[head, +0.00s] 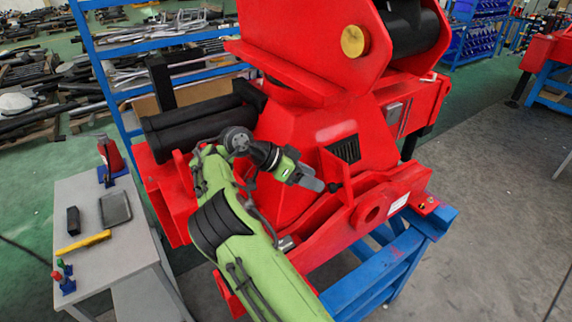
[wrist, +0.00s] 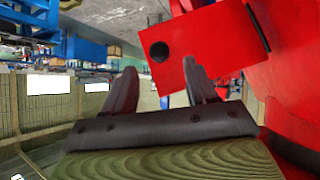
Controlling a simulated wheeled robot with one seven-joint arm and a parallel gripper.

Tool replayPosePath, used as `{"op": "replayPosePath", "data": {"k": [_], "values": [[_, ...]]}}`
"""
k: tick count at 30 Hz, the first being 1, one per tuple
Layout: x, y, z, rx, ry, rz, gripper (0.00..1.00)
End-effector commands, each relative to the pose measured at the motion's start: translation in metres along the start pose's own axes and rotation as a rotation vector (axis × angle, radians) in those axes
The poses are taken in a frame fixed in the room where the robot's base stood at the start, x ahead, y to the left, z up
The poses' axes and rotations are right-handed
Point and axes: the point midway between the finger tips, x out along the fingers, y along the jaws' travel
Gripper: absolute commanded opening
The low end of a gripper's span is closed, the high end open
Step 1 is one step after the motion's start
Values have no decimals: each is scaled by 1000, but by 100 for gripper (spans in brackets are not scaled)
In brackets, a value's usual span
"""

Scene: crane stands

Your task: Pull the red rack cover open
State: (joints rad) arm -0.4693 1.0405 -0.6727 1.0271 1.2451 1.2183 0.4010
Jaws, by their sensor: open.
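A red plate (wrist: 215,42) with a round black spot fills the upper middle of the wrist view; it looks like the rack cover, though I cannot be sure. In the head view a small upright red plate (head: 334,166) stands on the red crane body beside a black vent grille. My gripper (head: 328,187) is at the lower edge of this plate. The plate's far side is hidden.
The red crane body (head: 300,125) rests on a blue stand (head: 385,270). A grey table (head: 125,245) at the left holds a yellow bar (head: 82,246), a dark tray (head: 115,208) and small items. Grey floor (head: 500,200) at the right is clear.

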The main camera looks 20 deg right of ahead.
Motion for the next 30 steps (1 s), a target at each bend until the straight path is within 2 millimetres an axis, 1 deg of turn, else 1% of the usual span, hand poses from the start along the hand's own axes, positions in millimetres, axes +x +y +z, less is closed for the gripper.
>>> {"op": "replayPosePath", "data": {"k": [8,12,16,18,21,30], "values": [[-42,-1,0,0,5,-2,57],[-69,-1,0,-1,5,-4,57],[-90,-1,-1,0,2,-3,57],[-96,0,-1,0,2,0,57],[-99,0,0,-1,2,3,57],[-99,0,0,0,1,3,57]]}}
